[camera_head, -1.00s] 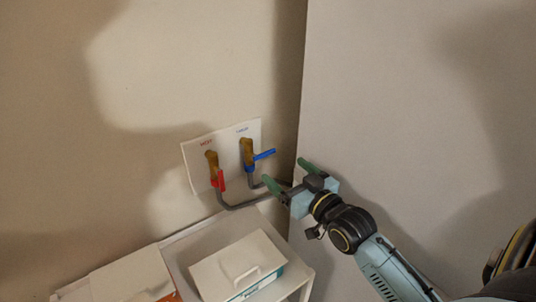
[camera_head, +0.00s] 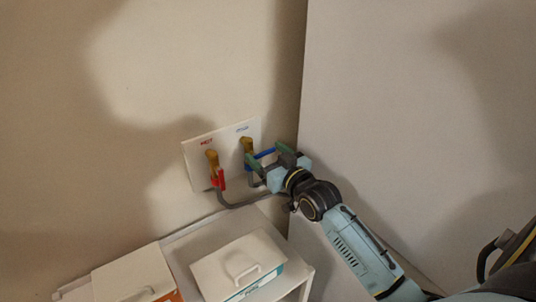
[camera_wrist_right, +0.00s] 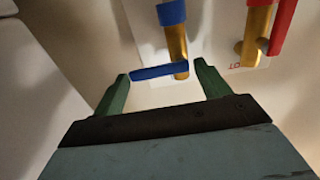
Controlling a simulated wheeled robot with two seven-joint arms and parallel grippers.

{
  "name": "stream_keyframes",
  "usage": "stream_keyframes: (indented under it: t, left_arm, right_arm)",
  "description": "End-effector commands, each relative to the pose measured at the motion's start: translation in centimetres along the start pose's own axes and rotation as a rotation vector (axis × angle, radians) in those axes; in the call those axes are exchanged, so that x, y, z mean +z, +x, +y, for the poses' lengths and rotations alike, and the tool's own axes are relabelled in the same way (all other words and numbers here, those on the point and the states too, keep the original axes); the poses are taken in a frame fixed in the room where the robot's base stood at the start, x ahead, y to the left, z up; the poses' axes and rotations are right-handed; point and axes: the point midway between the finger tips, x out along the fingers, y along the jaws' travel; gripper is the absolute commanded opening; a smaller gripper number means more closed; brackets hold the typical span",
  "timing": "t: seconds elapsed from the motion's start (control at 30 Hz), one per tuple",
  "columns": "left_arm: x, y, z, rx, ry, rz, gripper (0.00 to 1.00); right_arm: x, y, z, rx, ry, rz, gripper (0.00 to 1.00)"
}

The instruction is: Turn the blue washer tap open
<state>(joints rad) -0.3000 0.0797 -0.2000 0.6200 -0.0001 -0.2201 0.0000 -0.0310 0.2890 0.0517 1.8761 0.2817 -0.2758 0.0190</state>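The blue tap handle (camera_head: 264,153) sticks out sideways from a brass valve (camera_head: 246,146) on a white wall plate (camera_head: 197,172). My right gripper (camera_head: 268,157) is at the blue handle, its green fingers apart. In the right wrist view the blue handle (camera_wrist_right: 155,72) lies crosswise just beyond and between the open fingertips of the right gripper (camera_wrist_right: 161,72). I cannot tell whether a finger touches it. The red tap handle (camera_head: 218,179) hangs down beside it on the left and also shows in the wrist view (camera_wrist_right: 284,22). My left gripper is not in view.
Below the taps is a white shelf (camera_head: 215,227) with lidded boxes, one teal-sided (camera_head: 238,264) and one orange-sided (camera_head: 135,277). A grey hose (camera_head: 238,203) runs below the valves. A large plain panel (camera_head: 400,120) stands close on the right.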

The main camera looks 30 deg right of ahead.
Motion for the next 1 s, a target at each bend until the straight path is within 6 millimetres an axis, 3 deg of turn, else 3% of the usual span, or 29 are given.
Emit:
stream_keyframes:
  t: [0.03, 0.23, 0.63, 1.0]
  left_arm:
    - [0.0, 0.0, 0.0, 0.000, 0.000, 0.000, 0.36]
    - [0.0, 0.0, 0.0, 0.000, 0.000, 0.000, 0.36]
    - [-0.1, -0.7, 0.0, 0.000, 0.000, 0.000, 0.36]
    - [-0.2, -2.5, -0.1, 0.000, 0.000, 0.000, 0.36]
  right_arm:
    - [0.0, 0.0, 0.0, 0.000, 0.000, 0.000, 0.68]
    - [0.0, 0.0, 0.0, 0.000, 0.000, 0.000, 0.42]
    - [0.2, 0.0, 0.1, 0.002, 0.079, -0.003, 0.42]
    - [0.9, 0.0, 0.1, 0.002, 0.377, -0.002, 0.42]
